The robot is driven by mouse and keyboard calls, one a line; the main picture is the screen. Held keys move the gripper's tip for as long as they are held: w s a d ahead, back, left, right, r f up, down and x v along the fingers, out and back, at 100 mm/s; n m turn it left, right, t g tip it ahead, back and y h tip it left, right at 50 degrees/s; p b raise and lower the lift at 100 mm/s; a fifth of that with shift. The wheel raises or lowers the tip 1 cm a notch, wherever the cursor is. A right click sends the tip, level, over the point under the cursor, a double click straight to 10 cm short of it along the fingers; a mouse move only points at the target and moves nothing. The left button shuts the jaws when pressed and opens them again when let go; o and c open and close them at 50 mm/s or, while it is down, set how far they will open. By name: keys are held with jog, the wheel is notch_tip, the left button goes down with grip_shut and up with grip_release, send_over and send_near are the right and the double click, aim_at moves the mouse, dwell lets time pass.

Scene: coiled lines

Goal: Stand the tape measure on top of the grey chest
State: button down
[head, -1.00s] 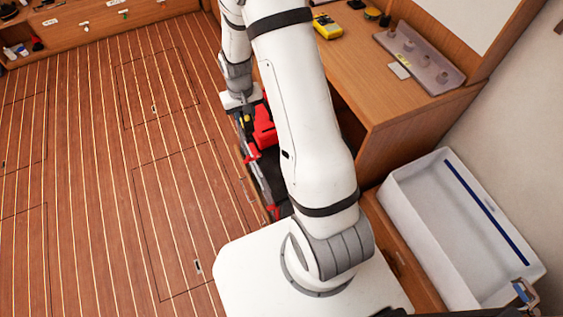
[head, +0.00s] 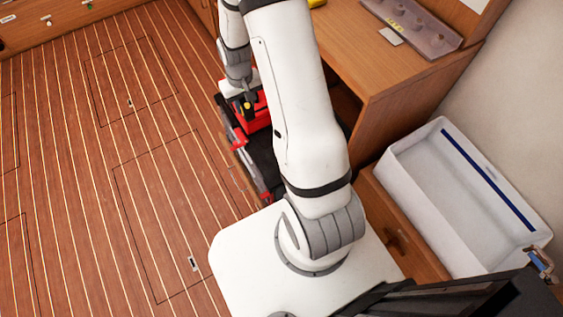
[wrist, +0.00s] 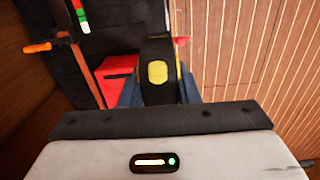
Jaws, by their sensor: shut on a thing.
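The tape measure (wrist: 158,72), black with a yellow patch, sits between the blue fingers of my gripper (wrist: 159,92) in the wrist view. My gripper is shut on it. In the head view my gripper (head: 246,108) is small and partly hidden, low beside the wooden desk, with a bit of yellow showing at it. It is above or beside a red and black thing (head: 258,118) whose full shape my arm hides. I cannot make out the grey chest for certain in either view.
A wooden desk (head: 400,75) stands right of my arm, with a clear tray of knobs (head: 412,25) on top. A white basin (head: 455,205) is at the right. An orange-handled tool (wrist: 38,47) shows in the wrist view. The plank floor (head: 90,180) at left is clear.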

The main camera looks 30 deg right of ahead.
jog(key=s+d+f+b, duration=0.2)
jog(key=f+b, duration=0.2)
jog(key=f, duration=0.4)
jog(key=s+d+f+b, duration=0.2)
jog(key=f+b, duration=0.3)
jog(key=f, duration=0.3)
jog(key=s+d+f+b, duration=0.3)
jog(key=f+b, duration=0.2)
jog(key=f, duration=0.3)
jog(key=shift+d+f, duration=0.3)
jog(key=shift+d, duration=0.1)
jog(key=shift+f+b, duration=0.3)
jog(key=shift+b, duration=0.15)
jog(key=c, duration=1.1)
grip_release()
jog(key=shift+r, duration=0.1)
